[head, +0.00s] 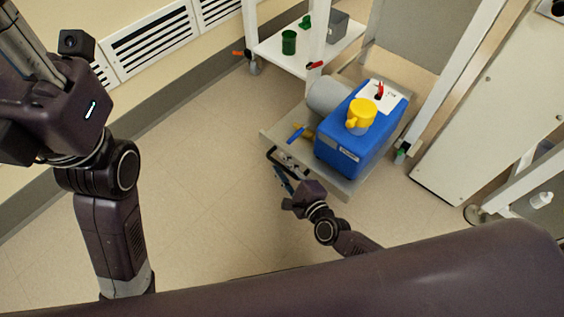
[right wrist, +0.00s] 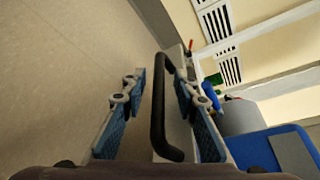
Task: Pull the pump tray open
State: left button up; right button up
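The pump tray (head: 343,186) is a low grey tray under the white frame, carrying a blue pump (head: 347,148) with a grey cylinder. Its black bar handle (head: 272,155) is on the tray's left front edge. In the right wrist view the handle (right wrist: 158,110) runs between the two blue-padded fingers of my right gripper (right wrist: 160,88), with a gap on both sides. The right gripper (head: 283,178) is open at the handle. My left arm is raised at the left of the head view; its fingers do not show.
A blue-handled tool (head: 297,134) lies on the tray. A white shelf (head: 275,46) with a green cup (head: 289,42) stands behind. A white panel (head: 490,100) stands at right. The floor (head: 200,190) left of the tray is clear.

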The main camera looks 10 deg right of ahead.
jog(key=r, duration=0.6)
jog(key=shift+w+a+r, duration=0.1)
jog(key=shift+w+r, duration=0.1)
jog(key=shift+r, duration=0.1)
jog(key=shift+s+r, duration=0.15)
jog(key=shift+r, duration=0.35)
jog(key=shift+s+r, duration=0.1)
jog(key=shift+r, duration=1.05)
